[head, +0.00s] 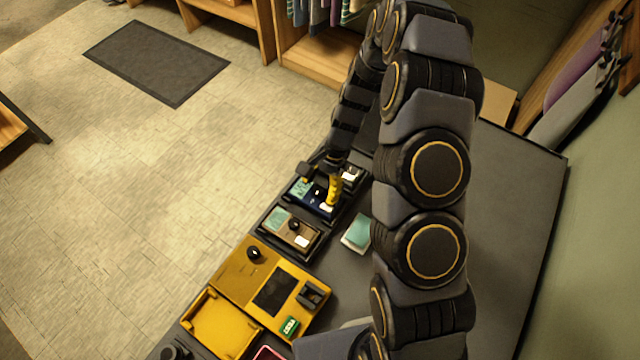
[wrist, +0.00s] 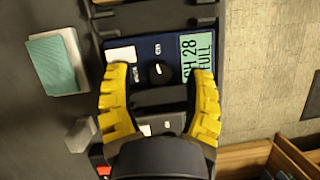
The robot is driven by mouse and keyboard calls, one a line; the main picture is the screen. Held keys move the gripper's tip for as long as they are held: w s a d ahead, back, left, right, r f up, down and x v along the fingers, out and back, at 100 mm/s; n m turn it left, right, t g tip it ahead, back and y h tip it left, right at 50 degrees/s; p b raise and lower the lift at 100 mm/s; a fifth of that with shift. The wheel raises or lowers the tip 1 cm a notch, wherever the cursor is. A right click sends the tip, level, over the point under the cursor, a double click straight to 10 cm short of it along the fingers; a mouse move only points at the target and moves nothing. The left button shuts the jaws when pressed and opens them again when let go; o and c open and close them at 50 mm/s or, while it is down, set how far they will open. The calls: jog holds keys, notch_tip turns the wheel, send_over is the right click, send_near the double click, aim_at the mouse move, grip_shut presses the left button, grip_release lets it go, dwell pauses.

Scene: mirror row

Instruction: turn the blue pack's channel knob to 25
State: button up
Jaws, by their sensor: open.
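The blue pack (wrist: 147,45) lies under my gripper; in the head view the blue pack (head: 299,196) sits in the row, partly hidden by my arm. Its green display (wrist: 197,58) reads CH 28 FULL, turned sideways in the wrist view. The round black channel knob (wrist: 160,71) has a small white mark. My gripper (wrist: 159,74) is open, with a yellow finger on each side of the knob and a gap to it on both sides. In the head view my gripper (head: 331,190) is over the pack.
A brown-grey pack (head: 290,230) stands beside the blue one in the row. A yellow unit (head: 235,275) with a black knob (head: 254,253) is nearer. A teal-topped block (head: 356,232) lies right of the row. The grey tabletop (head: 520,190) is clear farther right.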

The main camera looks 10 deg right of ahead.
grip_shut()
jog(key=shift+n, duration=0.3)
jog(key=n+g+h, duration=0.1)
jog(key=n, duration=0.3)
jog(key=shift+w, duration=0.1)
jog(key=shift+a+n+g+h, duration=0.1)
jog(key=shift+n+g+h, duration=0.45)
jog(key=shift+n, duration=1.25)
grip_release()
